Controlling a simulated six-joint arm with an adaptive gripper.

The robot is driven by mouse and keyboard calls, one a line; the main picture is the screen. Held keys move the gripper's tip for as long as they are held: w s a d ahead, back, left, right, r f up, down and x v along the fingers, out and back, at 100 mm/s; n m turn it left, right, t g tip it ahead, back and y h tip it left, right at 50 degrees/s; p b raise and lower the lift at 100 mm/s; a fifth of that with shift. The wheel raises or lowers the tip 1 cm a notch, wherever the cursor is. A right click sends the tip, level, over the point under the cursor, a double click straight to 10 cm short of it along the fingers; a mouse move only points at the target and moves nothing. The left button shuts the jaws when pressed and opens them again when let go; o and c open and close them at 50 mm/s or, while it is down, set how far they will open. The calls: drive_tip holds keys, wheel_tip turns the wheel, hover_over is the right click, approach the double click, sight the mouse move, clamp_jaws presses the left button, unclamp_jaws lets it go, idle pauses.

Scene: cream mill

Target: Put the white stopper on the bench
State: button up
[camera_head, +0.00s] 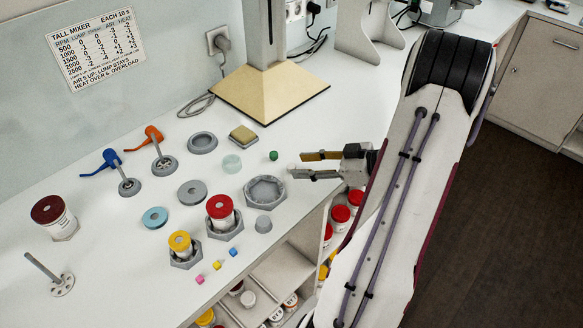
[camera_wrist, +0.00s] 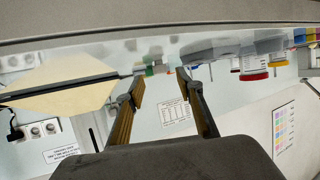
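My gripper (camera_head: 298,165) is over the bench's right part, its two fingers apart and pointing left. In the wrist view my gripper (camera_wrist: 158,84) also shows a clear gap between the fingers, with nothing held. A small whitish piece (camera_head: 292,167), which may be the white stopper, shows at the tip of the lower finger; I cannot tell whether it touches. A green stopper (camera_head: 273,155) stands on the bench (camera_head: 120,225) just left of the fingertips. It shows small beyond the fingers in the wrist view (camera_wrist: 156,69).
A grey hexagonal holder (camera_head: 265,190) and a grey cup (camera_head: 263,224) stand below left of my gripper. A red-lidded jar (camera_head: 221,212) and yellow-lidded jar (camera_head: 181,245) stand in holders. A stand with a tan base (camera_head: 270,92) is behind. Shelves with jars lie under the bench edge.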

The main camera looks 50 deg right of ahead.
sight(294, 166)
drive_tip(key=shift+x, duration=1.5)
drive_tip(key=shift+f, duration=0.1)
drive_tip(key=c, duration=0.9)
drive_tip(key=shift+r, duration=5.05)
drive_tip(key=shift+f, duration=0.15)
